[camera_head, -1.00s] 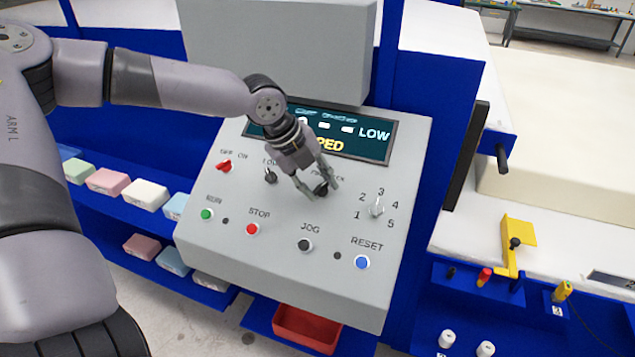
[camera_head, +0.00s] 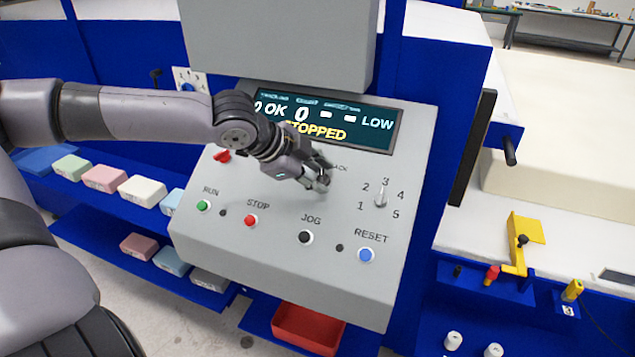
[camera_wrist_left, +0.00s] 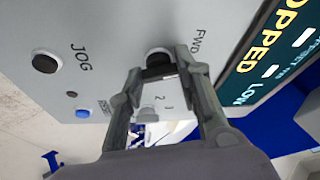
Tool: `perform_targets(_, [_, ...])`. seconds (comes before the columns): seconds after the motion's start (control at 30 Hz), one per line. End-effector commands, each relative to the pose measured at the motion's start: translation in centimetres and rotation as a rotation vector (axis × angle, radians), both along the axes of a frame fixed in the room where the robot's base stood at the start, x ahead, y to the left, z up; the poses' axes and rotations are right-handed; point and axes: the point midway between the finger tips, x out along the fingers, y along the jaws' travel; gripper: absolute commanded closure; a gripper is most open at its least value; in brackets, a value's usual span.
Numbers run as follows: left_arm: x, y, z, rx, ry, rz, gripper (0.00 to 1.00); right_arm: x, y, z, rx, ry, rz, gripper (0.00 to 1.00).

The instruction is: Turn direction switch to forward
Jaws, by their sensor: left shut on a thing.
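The direction switch, a black knob (camera_wrist_left: 158,62) on a pale round base, is on the sloping grey control panel (camera_head: 270,262). In the left wrist view it lies between my fingers, beside the letters "FWD". My left gripper (camera_head: 322,182) is shut on this knob, with the wrist tilted low over the panel from the left. In the head view the fingers and wrist hide most of the knob, so its exact pointing direction is hard to tell.
The numbered selector (camera_head: 380,198) is right of my gripper. The red STOP (camera_head: 250,221), black JOG (camera_head: 306,237) and blue RESET (camera_head: 366,255) buttons sit below. The screen (camera_head: 330,125) reads "STOPPED" and "LOW". My forearm covers the panel's upper left.

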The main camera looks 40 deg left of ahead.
Motion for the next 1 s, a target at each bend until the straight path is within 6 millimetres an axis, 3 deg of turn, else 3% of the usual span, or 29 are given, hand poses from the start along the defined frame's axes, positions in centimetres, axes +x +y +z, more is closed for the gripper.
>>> perform_targets(0.1, [0.0,-0.1,-0.4,-0.049,-0.019,0.082,0.97,0.0,0.0,-1.7,0.000,0.000,0.000,1.00])
perform_targets(0.4, [-0.1,-0.2,-0.3,-0.148,-0.041,0.251,0.97,0.0,0.0,-4.0,0.000,0.000,0.000,1.00])
perform_targets(1.0, [-0.1,-0.1,0.1,-0.205,-0.051,0.344,0.96,0.0,0.0,-5.0,0.000,-0.001,-0.001,1.00])
